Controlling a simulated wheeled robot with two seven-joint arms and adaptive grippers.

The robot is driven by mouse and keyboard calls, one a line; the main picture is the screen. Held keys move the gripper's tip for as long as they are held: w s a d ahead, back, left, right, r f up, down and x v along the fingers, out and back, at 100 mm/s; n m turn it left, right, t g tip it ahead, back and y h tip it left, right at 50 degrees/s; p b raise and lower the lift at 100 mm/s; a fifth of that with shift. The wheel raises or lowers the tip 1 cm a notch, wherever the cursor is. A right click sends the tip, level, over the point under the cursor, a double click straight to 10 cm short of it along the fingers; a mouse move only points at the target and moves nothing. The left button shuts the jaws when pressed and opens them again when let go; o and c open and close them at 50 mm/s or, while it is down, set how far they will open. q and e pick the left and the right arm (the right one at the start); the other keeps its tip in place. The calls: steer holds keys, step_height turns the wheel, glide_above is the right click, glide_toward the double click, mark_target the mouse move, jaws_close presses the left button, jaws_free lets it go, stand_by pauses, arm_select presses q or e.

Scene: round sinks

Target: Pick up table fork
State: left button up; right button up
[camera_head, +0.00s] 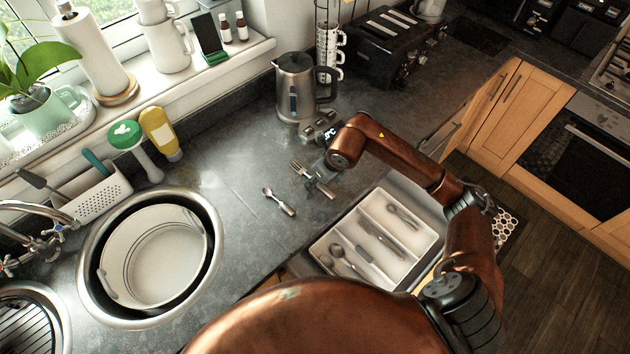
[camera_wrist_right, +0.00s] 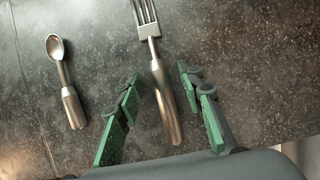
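The table fork (camera_head: 298,167) lies on the dark worktop, left of the open cutlery drawer, with its handle partly hidden by my right gripper (camera_head: 319,176). In the right wrist view the fork (camera_wrist_right: 149,30) has its tines at the top edge, and its handle runs down between the two green-padded fingers of my right gripper (camera_wrist_right: 158,79). The fingers are open, with a gap on each side of the handle. I cannot tell the exact height of the fingertips over the worktop. My left gripper is not in view.
A spoon (camera_head: 279,201) lies left of the fork, also in the right wrist view (camera_wrist_right: 64,80). A kettle (camera_head: 295,88) stands behind. The drawer's cutlery tray (camera_head: 337,232) holds several utensils. A round sink (camera_head: 88,283) with a white basin is at left.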

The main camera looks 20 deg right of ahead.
steer(key=shift+c, duration=0.2)
jaws_close()
steer(key=shift+r, duration=0.15)
stand_by(0.3)
